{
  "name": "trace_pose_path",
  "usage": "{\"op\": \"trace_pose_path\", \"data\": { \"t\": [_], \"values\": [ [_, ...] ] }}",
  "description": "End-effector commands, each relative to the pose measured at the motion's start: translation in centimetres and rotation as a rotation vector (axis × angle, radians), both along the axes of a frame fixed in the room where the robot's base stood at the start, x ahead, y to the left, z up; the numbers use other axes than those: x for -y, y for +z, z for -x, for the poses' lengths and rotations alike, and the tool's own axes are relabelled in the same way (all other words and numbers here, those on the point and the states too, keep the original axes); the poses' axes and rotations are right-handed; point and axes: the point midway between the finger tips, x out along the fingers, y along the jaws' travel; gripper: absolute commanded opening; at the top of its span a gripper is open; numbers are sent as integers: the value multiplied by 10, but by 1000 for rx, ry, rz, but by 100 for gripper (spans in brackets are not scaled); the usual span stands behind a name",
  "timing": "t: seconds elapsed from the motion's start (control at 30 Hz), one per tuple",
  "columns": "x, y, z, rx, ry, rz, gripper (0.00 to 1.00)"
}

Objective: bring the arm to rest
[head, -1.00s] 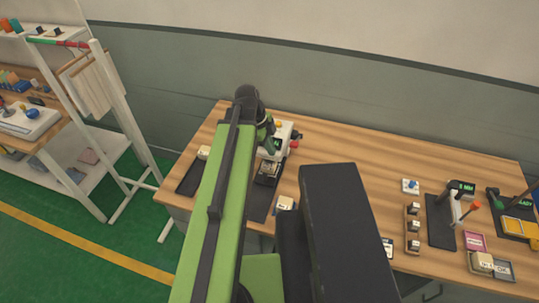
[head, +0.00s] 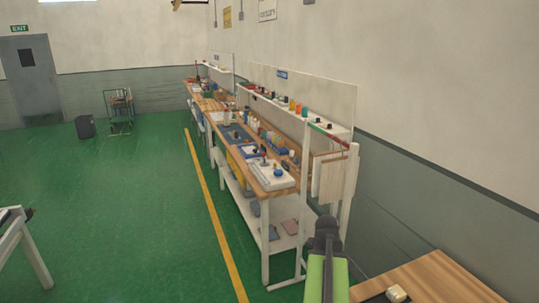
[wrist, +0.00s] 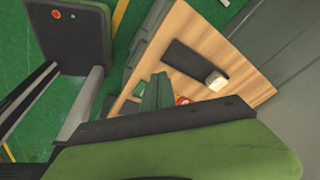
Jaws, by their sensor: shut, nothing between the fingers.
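My arm (head: 328,270) shows at the lower right of the head view, a green link with a black joint at its far end. The arm's end is beyond that joint and hidden there. In the wrist view my gripper (wrist: 160,82) shows as dark green fingers close together, with nothing between them. It appears in front of the wooden bench (wrist: 185,40), and I cannot tell its height above it. A large green and black part of my own arm fills the bottom of the wrist view.
The bench corner (head: 430,275) is right of my arm, with a small pale block (head: 397,293) on it. The block also shows on a dark pad (wrist: 195,60) in the wrist view. A white rack (head: 350,195) and long workbench (head: 264,180) stand ahead. Green floor (head: 120,220) is open at left.

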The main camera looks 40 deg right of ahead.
Motion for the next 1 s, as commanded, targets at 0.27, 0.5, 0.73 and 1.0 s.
{"op": "trace_pose_path", "data": {
  "t": [0.27,0.5,0.73,1.0],
  "values": [
    [-178,-29,-176,-4,650,-81,0],
    [-346,-46,-243,-41,1284,-172,0],
    [-468,-56,-252,-91,1915,-264,0],
    [-486,-55,-246,-131,2489,-330,0]
  ]
}}
